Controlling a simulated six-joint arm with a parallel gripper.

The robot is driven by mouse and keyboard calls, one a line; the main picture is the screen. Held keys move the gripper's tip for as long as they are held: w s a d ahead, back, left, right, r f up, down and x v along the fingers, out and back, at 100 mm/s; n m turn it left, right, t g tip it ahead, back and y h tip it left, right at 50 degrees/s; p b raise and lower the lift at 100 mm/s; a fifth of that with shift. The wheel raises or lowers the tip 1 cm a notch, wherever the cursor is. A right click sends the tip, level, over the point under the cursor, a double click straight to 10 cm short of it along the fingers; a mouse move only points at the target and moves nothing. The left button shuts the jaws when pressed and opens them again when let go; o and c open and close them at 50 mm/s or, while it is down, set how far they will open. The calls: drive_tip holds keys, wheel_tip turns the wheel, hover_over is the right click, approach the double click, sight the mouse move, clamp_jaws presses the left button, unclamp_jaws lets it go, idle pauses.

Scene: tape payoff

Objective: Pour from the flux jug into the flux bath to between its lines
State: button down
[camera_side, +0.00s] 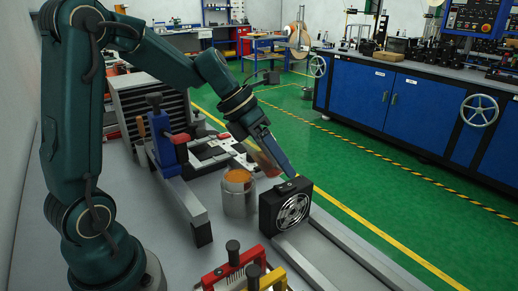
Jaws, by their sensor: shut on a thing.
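The flux bath (239,201) looks to be the grey cylindrical pot standing on the grey bench, with orange content (237,175) at its top. Its lines cannot be made out. My gripper (272,163) is just above and to the right of the pot, pointing down and to the right. It is shut on what looks like the flux jug (262,161), a small, tilted, reddish-brown see-through vessel partly hidden by the fingers. The jug appears close to the pot's rim; I cannot tell whether it touches it or whether any liquid flows.
A black fan unit (291,209) stands right beside the pot, below my gripper. A blue clamp-like tool (163,145) on a grey bar stands left. Red and yellow handled frames (240,265) sit in front. Grey rails (315,250) run along the bench's right side.

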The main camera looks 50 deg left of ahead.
drive_tip(key=shift+d+r, duration=0.1)
idle(0.4)
drive_tip(key=shift+w+d+r+y, duration=0.15)
drive_tip(key=shift+w+r+y, duration=0.05)
drive_tip(key=shift+y, duration=0.1)
drive_tip(key=shift+w+d+f+g+y, duration=0.2)
drive_tip(key=shift+g+y, duration=0.1)
drive_tip(key=shift+g, duration=0.15)
drive_tip(key=shift+w+d+f+g+y, duration=0.1)
drive_tip(key=shift+w+d+g+y, duration=0.15)
drive_tip(key=shift+g, duration=0.2)
drive_tip(key=shift+w+d+r+g+y, duration=0.15)
drive_tip(key=shift+w+r+g+y, duration=0.2)
drive_tip(key=shift+g+y, duration=0.4)
drive_tip(key=shift+w+d+f+g+y, duration=0.15)
drive_tip(key=shift+f+g+y, duration=0.2)
drive_tip(key=shift+g+y, duration=0.25)
drive_tip(key=shift+f, duration=0.1)
idle(2.5)
